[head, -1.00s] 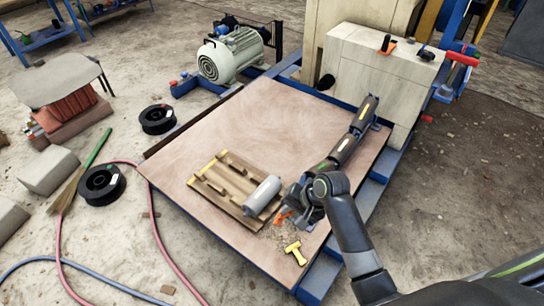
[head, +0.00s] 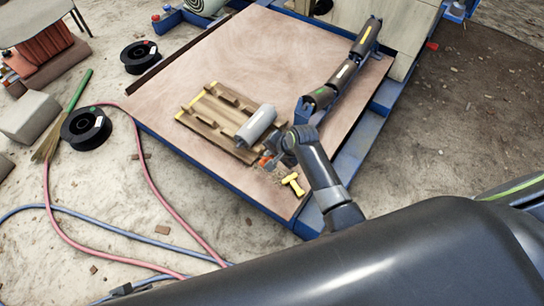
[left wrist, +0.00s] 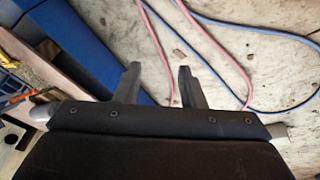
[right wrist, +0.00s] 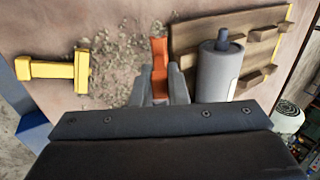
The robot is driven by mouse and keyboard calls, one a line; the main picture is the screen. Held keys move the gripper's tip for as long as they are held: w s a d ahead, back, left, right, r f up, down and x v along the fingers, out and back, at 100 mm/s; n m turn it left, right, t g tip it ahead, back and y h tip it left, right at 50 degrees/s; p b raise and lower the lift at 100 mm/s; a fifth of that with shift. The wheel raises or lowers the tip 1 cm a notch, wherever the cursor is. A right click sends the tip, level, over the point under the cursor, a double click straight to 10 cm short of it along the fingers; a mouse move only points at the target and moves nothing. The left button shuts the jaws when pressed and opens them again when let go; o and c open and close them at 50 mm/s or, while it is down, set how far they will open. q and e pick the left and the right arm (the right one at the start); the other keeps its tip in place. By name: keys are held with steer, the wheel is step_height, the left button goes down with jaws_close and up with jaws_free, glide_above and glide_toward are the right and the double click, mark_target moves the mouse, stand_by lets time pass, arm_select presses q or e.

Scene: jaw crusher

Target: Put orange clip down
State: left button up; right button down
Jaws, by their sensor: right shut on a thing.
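The orange clip (right wrist: 159,52) is between the fingers of my right gripper (right wrist: 160,85), which is shut on it. In the head view the clip (head: 265,161) shows as a small orange patch by the right gripper (head: 270,160), low over the platform beside the wooden rack. I cannot tell whether the clip touches the platform. In the right wrist view it points away from me, over scattered grit and left of the rack and grey cylinder. My left gripper (left wrist: 157,88) is open and empty, above the floor with hoses; it does not show in the head view.
The wooden rack (head: 212,103) bears a grey cylinder (head: 257,123), close to my right gripper. A yellow T-shaped piece (head: 293,184) lies near the platform's front edge. Dark rollers (head: 343,71) line the right side. The platform's left and back (head: 250,55) are clear.

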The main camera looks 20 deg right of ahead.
step_height(320, 180, down, 3)
steer(key=shift+r+b, duration=0.1)
steer(key=shift+b, duration=0.45)
arm_select(q)
steer(key=shift+w+d+r+t, duration=0.1)
steer(key=shift+d+r+t, duration=0.1)
steer(key=shift+r, duration=0.25)
steer(key=shift+w+d+r+t, duration=0.1)
steer(key=shift+d+r+t, duration=0.1)
steer(key=shift+r, duration=0.25)
arm_select(e)
steer(key=shift+f, duration=0.25)
steer(key=shift+f, duration=0.1)
steer(key=c, duration=1.4)
jaws_free()
steer(key=shift+c, duration=0.2)
